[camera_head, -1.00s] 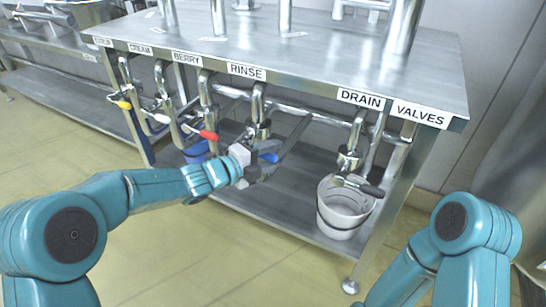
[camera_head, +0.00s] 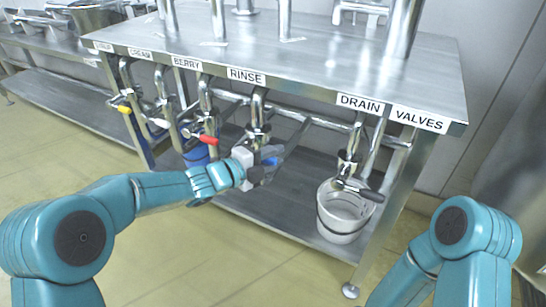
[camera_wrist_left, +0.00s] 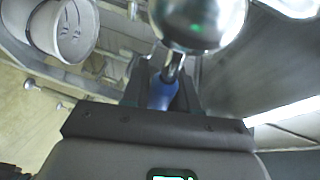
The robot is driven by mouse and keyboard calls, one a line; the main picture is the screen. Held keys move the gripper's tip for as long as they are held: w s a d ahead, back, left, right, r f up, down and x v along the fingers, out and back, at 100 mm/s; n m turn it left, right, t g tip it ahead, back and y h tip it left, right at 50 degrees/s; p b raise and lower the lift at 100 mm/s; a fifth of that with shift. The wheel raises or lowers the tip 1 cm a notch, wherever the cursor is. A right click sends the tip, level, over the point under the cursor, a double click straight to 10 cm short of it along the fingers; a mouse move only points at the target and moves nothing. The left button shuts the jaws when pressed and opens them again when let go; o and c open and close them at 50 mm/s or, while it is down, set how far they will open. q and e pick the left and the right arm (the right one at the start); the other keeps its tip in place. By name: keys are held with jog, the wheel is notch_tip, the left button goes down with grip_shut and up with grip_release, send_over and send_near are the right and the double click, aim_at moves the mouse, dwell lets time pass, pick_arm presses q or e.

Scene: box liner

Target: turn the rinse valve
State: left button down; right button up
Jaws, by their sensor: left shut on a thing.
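The rinse valve hangs on a metal pipe (camera_head: 257,108) below the RINSE label (camera_head: 246,76). Its blue handle (camera_head: 269,158) is partly hidden by my left gripper (camera_head: 273,160). In the left wrist view the blue handle (camera_wrist_left: 161,93) sits between the two dark fingers of my left gripper (camera_wrist_left: 162,92), which is shut on it. A shiny round metal part (camera_wrist_left: 198,20) of the valve fills the top of that view. My right arm (camera_head: 470,235) shows at the lower right, but its gripper is out of view.
A red-handled valve (camera_head: 206,139) and a yellow-handled valve (camera_head: 123,109) hang to the left. A dark-handled drain valve (camera_head: 357,188) is to the right, over a white bucket (camera_head: 340,222). A blue bucket (camera_head: 196,152) stands on the metal lower shelf (camera_head: 265,205).

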pick_arm(q)
jog(key=w+a+r+n+t, duration=0.2)
jog(key=a+r+n+t, duration=0.1)
jog(key=n, duration=0.6)
jog(key=w+a+r+n+t+h+b, duration=0.1)
jog(key=a+r+n+t, duration=0.3)
jog(key=n, duration=0.6)
jog(key=shift+w+r+h, duration=0.3)
jog(key=shift+w+r, duration=0.25)
jog(key=shift+a, duration=0.1)
jog(key=c, duration=1)
grip_release()
